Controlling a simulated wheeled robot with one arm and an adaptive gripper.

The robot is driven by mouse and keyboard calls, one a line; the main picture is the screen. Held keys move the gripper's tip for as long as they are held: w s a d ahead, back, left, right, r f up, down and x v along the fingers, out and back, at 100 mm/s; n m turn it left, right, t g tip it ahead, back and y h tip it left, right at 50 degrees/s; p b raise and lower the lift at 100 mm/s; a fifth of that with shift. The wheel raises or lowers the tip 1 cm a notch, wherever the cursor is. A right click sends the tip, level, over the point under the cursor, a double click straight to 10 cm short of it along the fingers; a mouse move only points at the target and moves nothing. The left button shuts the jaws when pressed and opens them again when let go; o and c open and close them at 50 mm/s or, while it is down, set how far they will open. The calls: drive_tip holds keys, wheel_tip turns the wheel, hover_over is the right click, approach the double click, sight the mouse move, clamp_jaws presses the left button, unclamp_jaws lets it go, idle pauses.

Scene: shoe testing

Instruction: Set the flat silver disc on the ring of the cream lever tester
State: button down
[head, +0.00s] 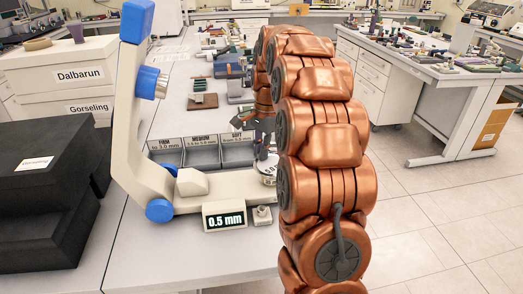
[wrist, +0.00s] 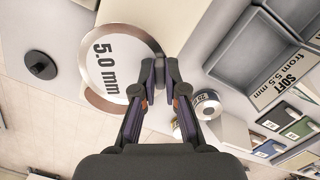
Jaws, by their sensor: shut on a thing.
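The cream lever tester (head: 134,165) with blue caps stands on the bench in the head view. Its display (head: 224,216) reads 0.5 mm. In the wrist view the flat silver disc (wrist: 112,62), marked 5.0 mm, lies face up to the camera. My gripper (wrist: 160,66) is shut on the disc's right edge. In the head view my gripper (head: 263,150) is at the end of the tester's base, partly hidden by my arm. A curved metal rim shows along the lower left of the disc; I cannot tell whether the disc touches the tester's ring.
A grey tray (wrist: 242,50) with labelled compartments is to the right in the wrist view. A small metal cylinder (wrist: 207,104) stands beside my fingers. A dark round knob (wrist: 40,66) is to the left. Black boxes (head: 40,185) stand left of the tester.

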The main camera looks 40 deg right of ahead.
drive_tip(key=shift+f+b, duration=0.4)
drive_tip(key=shift+f, duration=0.6)
drive_tip(key=c, duration=1.2)
unclamp_jaws()
drive_tip(key=shift+o, duration=0.2)
drive_tip(key=shift+r, duration=0.1)
wheel_tip(320, 180, up, 12)
drive_tip(key=d, duration=0.1)
drive_tip(key=shift+w+d, duration=0.15)
drive_tip(key=shift+d, duration=0.05)
